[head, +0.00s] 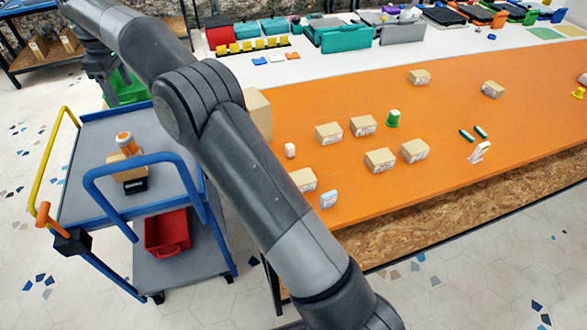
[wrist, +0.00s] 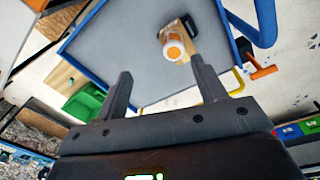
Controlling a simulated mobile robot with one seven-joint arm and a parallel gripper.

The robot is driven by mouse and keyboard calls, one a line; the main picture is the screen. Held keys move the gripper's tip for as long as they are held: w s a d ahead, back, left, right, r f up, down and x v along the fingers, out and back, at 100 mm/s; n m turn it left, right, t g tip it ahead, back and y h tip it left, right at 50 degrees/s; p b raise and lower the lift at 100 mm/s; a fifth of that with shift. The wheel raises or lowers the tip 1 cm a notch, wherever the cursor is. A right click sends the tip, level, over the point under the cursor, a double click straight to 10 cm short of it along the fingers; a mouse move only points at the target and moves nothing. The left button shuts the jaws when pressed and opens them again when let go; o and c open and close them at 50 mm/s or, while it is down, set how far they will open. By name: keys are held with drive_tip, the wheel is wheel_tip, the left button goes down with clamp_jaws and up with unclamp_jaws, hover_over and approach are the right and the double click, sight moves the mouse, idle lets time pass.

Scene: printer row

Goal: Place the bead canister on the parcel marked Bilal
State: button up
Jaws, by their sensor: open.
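An orange and white canister (head: 127,144), which looks like the bead canister, stands on a small cardboard parcel (head: 130,173) on the cart's upper shelf. The wrist view shows the canister (wrist: 174,49) from above, with the parcel (wrist: 189,27) beside and under it. My gripper (wrist: 161,72) is open and empty, above the cart and apart from the canister. In the head view my gripper (head: 106,90) is at upper left. Several cardboard parcels, one of them here (head: 380,160), sit on the orange table top. Their labels are too small to read, so I cannot tell which says Bilal.
The grey cart (head: 85,135) has blue rails and a yellow handle; a red bin (head: 167,234) is on its lower shelf. A green bin (head: 126,88) is behind it. The orange table (head: 450,130) also holds a green cup (head: 393,118). My arm hides part of the table.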

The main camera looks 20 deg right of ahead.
drive_tip(key=s+d+r+m+t, duration=0.1)
drive_tip(key=s+d+r+m, duration=0.2)
drive_tip(key=s+d+r, duration=0.45)
drive_tip(key=s+d+r+m+t, duration=0.1)
drive_tip(key=s+d+r+m, duration=0.3)
drive_tip(key=s+d, duration=0.7)
drive_tip(key=s+d+f+m+t, duration=0.1)
drive_tip(key=s+d+f+m, duration=0.1)
drive_tip(key=s+d+f, duration=0.2)
drive_tip(key=s+d+f+m+t, duration=0.1)
drive_tip(key=s+d+f, duration=0.3)
drive_tip(key=s, duration=0.7)
drive_tip(key=s+d+f+m, duration=0.4)
drive_tip(key=s+d, duration=0.3)
drive_tip(key=s, duration=0.1)
drive_tip(key=shift+d+t, duration=0.2)
drive_tip(key=shift+t, duration=0.2)
